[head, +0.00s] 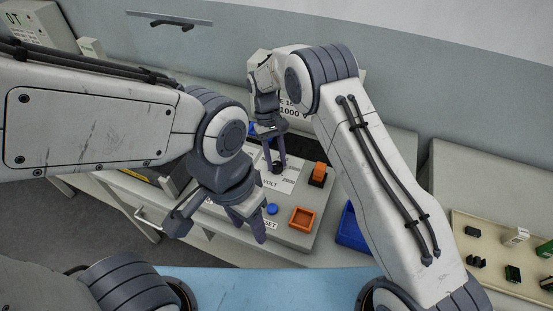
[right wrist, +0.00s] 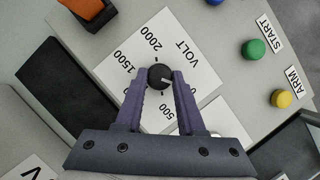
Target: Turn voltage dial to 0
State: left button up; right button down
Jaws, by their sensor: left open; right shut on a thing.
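The voltage dial (right wrist: 160,77) is a small black knob on a white scale plate (right wrist: 133,56) marked VOLT, with 0, 1500 and 2000 readable. A light mark on the knob points right and slightly down in the right wrist view, roughly toward the 0. My right gripper (right wrist: 160,85) has its two purple fingers shut on the knob's sides. In the head view, my right gripper (head: 278,160) reaches down to the dial (head: 278,168). My left gripper (head: 255,225) is open and empty over the panel's front part; its fingers overlap in that view.
A green START button (right wrist: 254,48) and a yellow ARM button (right wrist: 281,99) are near the dial. A blue bin (head: 352,232) stands right of the panel.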

jog(key=c, duration=0.5)
grip_release()
jog(key=shift+r, duration=0.1)
jog(key=shift+w+a+r, duration=0.1)
jog(key=shift+w+r, duration=0.05)
jog(key=shift+r, duration=0.1)
jog(key=b+v, duration=0.2)
jog(key=v, duration=0.7)
jog(key=shift+r, duration=0.35)
